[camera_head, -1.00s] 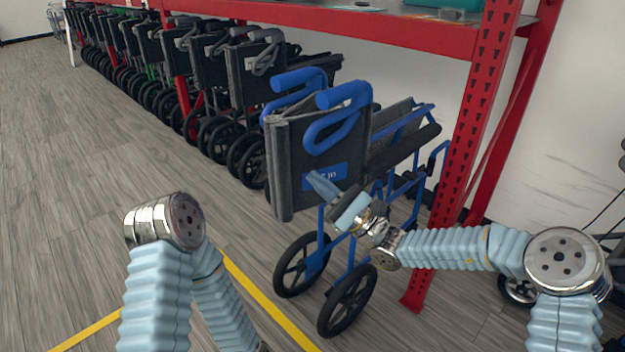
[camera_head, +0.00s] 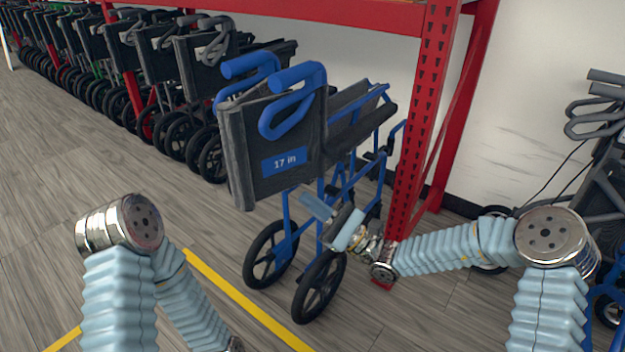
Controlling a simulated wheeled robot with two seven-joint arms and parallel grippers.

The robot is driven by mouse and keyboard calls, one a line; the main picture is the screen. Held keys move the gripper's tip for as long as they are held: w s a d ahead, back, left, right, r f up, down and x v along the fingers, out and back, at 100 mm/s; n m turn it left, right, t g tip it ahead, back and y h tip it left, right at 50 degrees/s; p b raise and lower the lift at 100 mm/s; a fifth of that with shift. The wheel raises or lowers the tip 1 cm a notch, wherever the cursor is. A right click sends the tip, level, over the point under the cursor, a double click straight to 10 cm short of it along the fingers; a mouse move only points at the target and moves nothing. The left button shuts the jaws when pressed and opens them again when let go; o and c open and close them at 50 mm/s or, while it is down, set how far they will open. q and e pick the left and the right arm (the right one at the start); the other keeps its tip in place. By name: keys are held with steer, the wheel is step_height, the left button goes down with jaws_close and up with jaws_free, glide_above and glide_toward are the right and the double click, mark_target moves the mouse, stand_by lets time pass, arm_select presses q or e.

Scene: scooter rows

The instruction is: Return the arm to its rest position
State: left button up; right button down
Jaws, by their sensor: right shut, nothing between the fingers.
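My right arm (camera_head: 455,250) comes in from the right, its elbow bent, and reaches left at low height. My right gripper (camera_head: 318,207) is shut and empty. In the picture it overlaps the frame of a blue-framed wheelchair (camera_head: 270,140) below its "17 in" label; I cannot tell whether it touches. My left arm (camera_head: 120,270) is bent at the lower left and its forearm runs down out of the frame. The left gripper is not visible.
A red rack post (camera_head: 425,110) stands behind my right forearm. Several folded wheelchairs (camera_head: 150,60) line the rack at the upper left. Another wheelchair (camera_head: 605,180) stands at the right edge. Open wood floor (camera_head: 80,150) lies left, with a yellow line (camera_head: 240,298).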

steer(key=s+a+f+n+g+h, duration=0.1)
steer(key=s+f+n+g+h, duration=0.3)
steer(key=s+f, duration=0.45)
steer(key=s+a+f+n+g+h, duration=0.2)
steer(key=s+f+g+h, duration=0.35)
steer(key=f, duration=0.65)
steer(key=s+d+f+n+t+h, duration=0.1)
steer(key=s+d+f+n+h, duration=0.3)
steer(key=d+f, duration=0.4)
steer(key=s+d+f+n+t+h, duration=0.1)
steer(key=s+d+f+n+h, duration=0.3)
steer(key=d+f, duration=0.4)
step_height(320, 180, down, 2)
steer(key=shift+s+f+h, duration=0.15)
steer(key=shift+s+h, duration=0.05)
steer(key=shift+h, duration=0.45)
arm_select(q)
steer(key=shift+o, duration=0.4)
